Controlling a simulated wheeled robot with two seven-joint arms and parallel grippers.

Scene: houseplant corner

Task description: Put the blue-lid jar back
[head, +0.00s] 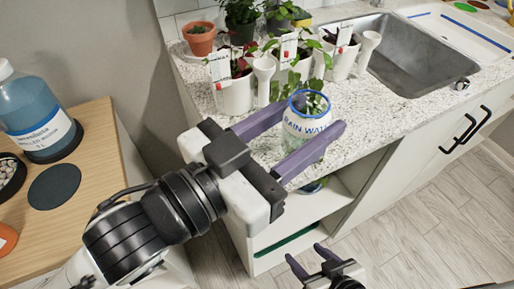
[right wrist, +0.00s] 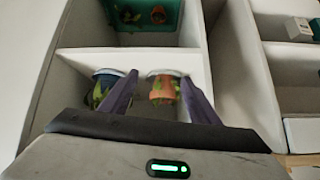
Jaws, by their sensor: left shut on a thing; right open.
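A clear jar (head: 302,126) with a blue rim and "RAIN WATER" lettering is held upright between the purple fingers of my left gripper (head: 311,117), in front of the counter edge in the head view. My right gripper (head: 305,253) is low in front of the open cabinet, with its fingers apart and nothing between them. In the right wrist view, the open fingers of my right gripper (right wrist: 160,77) point at two jars in a white cubby. The fingers partly hide the bluish jar.
Potted plants (head: 235,95) with white tags crowd the counter (head: 375,115) behind the held jar. A sink (head: 425,65) lies at the right. A wooden table (head: 95,175) with a blue bottle (head: 38,118) is at the left. A green bin (right wrist: 140,20) fills another cubby.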

